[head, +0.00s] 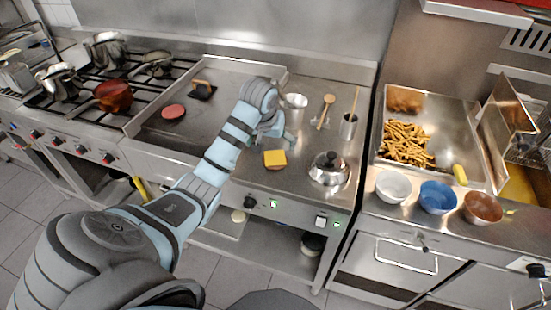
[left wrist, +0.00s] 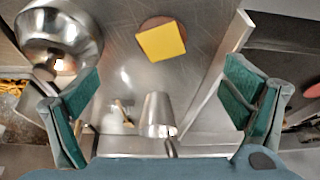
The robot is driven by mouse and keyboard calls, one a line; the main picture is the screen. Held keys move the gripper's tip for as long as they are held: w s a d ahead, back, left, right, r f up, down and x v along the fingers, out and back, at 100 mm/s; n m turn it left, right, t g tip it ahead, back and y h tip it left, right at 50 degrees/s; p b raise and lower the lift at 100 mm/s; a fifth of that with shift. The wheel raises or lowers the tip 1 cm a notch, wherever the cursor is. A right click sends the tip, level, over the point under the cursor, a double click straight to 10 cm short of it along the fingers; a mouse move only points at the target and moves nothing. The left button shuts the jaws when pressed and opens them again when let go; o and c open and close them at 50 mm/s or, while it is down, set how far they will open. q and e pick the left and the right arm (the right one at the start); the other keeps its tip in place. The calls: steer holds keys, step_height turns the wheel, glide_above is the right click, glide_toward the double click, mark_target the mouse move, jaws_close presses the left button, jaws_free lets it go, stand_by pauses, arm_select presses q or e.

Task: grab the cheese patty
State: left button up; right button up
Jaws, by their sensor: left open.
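The cheese patty (head: 275,158) is a brown patty with a square yellow cheese slice on top. It lies flat on the steel griddle surface, near the front. It also shows at the top middle of the left wrist view (left wrist: 162,42). My left gripper (head: 275,131) is just behind the patty in the head view, open and empty. In the left wrist view its two teal-padded fingers (left wrist: 163,105) are wide apart, and the patty lies beyond them, not between them. My right gripper is not in view.
A shiny domed lid (head: 329,170) sits right of the patty. A metal cup (head: 294,107) stands behind my left gripper. A plain patty (head: 173,111) and a press (head: 202,90) lie to the left. Bowls (head: 438,196) and a fries tray (head: 455,110) are at right.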

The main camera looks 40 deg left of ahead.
mark_target(275, 158)
arm_select(q)
steer(key=x, duration=0.4)
steer(key=b+x, duration=0.1)
steer(key=x, duration=0.4)
steer(key=b+x, duration=0.1)
steer(key=x, duration=0.3)
steer(key=shift+w+a+f, duration=0.15)
steer(key=shift+w+a, duration=0.25)
steer(key=shift+w, duration=0.1)
steer(key=c, duration=1.3)
